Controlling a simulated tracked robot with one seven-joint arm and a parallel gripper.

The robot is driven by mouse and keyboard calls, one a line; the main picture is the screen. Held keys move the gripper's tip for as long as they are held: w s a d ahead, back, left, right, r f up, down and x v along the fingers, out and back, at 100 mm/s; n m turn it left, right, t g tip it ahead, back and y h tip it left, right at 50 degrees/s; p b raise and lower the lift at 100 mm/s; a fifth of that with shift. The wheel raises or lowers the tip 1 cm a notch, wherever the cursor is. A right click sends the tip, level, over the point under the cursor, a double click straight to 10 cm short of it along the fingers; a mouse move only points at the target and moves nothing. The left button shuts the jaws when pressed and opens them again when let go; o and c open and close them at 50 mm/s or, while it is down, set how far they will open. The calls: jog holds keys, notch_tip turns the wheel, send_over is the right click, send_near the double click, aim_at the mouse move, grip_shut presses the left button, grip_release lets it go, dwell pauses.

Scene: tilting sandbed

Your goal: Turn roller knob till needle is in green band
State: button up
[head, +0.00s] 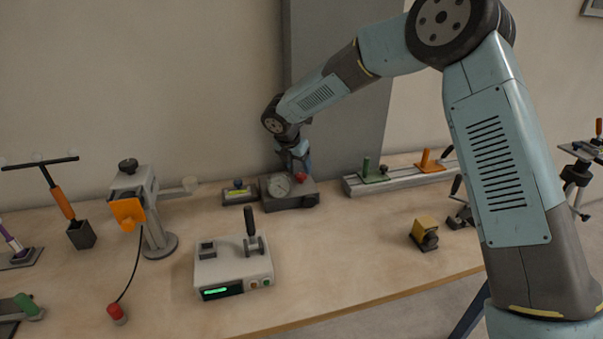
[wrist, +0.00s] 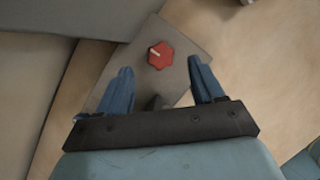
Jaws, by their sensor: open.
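A grey gauge box (head: 290,203) stands at the back of the bench against the wall. Its round pale dial (head: 280,186) faces forward; the needle's exact position and any green band are too small to make out. A red lobed knob (head: 301,176) with a white mark sits on the box top; it also shows in the wrist view (wrist: 160,55). A dark round part (head: 313,199) is at the box's front right. My gripper (wrist: 160,66) is open above the box, its blue fingers on either side of the red knob in the picture, with nothing held.
A grey rail (head: 405,178) with green and orange fixtures lies to the right. A white lever box (head: 232,271) stands in front. Bare bench lies right of the lever box.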

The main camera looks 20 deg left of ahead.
aim_at(301, 175)
jog(key=shift+x, duration=2.25)
jog(key=shift+c, duration=0.4)
